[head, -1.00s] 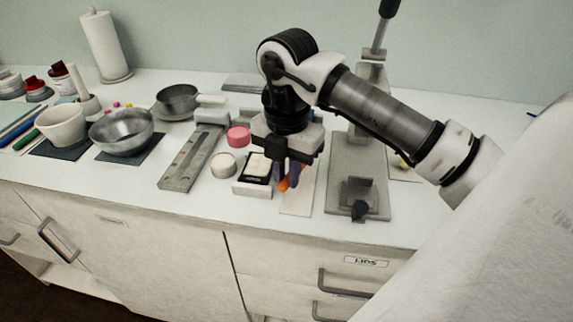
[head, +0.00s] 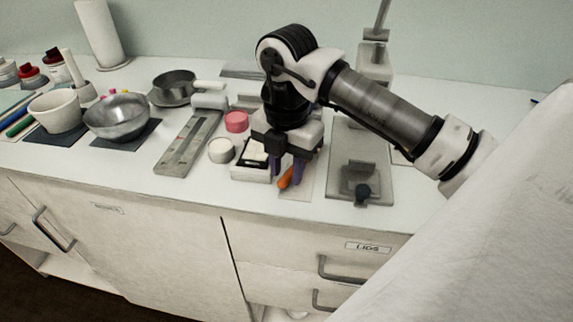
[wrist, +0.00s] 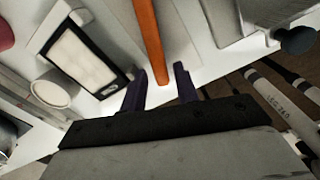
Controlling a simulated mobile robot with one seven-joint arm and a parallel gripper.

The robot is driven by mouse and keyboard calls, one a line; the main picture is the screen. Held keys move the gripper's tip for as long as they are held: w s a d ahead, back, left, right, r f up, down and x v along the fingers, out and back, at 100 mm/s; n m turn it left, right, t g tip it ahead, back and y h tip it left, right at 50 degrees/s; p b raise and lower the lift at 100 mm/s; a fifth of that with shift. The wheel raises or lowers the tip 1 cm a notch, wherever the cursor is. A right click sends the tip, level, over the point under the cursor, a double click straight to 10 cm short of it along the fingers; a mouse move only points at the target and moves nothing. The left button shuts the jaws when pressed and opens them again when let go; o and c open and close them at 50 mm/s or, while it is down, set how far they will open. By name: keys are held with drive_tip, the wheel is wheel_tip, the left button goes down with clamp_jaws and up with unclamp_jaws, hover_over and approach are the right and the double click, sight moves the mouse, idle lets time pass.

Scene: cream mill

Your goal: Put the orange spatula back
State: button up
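The orange spatula shows as an orange handle (head: 286,178) low between my fingers in the head view. In the wrist view the handle (wrist: 148,40) runs from the top edge down to the gap between the fingers. Its far end is out of the wrist picture. My gripper (head: 286,177) points down over a pale mat (head: 303,187) near the counter's front edge. In the wrist view the two purple fingers of my gripper (wrist: 161,88) stand apart, with a visible gap on each side of the handle. I cannot tell whether the spatula touches the mat.
A small scale (head: 250,172) with a dark-framed top stands just left of my gripper. White (head: 221,150) and pink (head: 236,121) round pots are beyond it. A grey press stand (head: 378,190) is close on the right. A metal bowl (head: 117,118) sits farther left.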

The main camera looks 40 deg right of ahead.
drive_tip(key=shift+o, duration=1)
drive_tip(key=shift+r, duration=0.1)
drive_tip(key=shift+r, duration=0.2)
wheel_tip(320, 180, up, 13)
drive_tip(key=shift+r+b, duration=0.15)
drive_tip(key=shift+b, duration=0.15)
drive_tip(key=shift+s+d, duration=0.1)
